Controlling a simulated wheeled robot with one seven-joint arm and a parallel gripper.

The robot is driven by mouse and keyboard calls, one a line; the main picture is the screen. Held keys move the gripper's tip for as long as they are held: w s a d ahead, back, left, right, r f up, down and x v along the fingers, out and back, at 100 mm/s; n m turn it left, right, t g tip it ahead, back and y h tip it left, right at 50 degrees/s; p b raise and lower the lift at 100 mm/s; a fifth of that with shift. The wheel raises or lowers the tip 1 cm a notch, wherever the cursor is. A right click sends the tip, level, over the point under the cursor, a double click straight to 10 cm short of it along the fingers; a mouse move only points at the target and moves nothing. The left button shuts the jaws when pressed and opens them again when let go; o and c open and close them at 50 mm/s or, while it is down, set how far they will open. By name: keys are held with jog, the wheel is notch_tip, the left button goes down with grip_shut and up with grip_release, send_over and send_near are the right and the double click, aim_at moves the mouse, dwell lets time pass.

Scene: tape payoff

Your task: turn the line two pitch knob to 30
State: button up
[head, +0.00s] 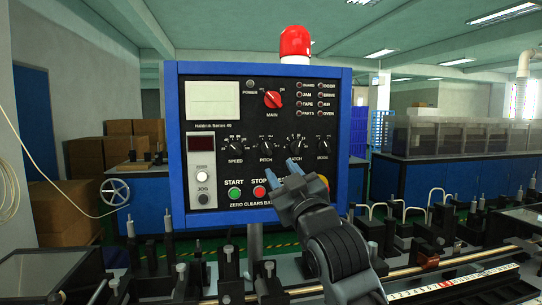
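A blue-framed black control panel (222,115) stands upright in the head view. A row of small black knobs crosses its middle. One knob (266,146) is labelled PITCH. The knob to its right (296,146) has a label ending in "TCH", too small to read surely. I see no line number, and the pointers and scale figures are too small to read. My gripper (283,173) is in front of the panel, just below these two knobs. Its two blue fingers are apart with nothing between them. It hides part of the panel's lower right.
A SPEED knob (236,146) and a MODE knob (323,146) flank the row. A red MAIN switch (272,99) sits above. A green START button (235,187) and red STOP button (259,191) lie close below. Machine rods and fittings fill the foreground.

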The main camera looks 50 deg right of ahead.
aim_at(268, 150)
jog(key=shift+p+x, duration=1.2)
jog(key=shift+x, duration=2.8)
jog(key=shift+s+d+r, duration=0.1)
jog(key=shift+r, duration=0.1)
jog(key=shift+c, duration=0.3)
grip_shut()
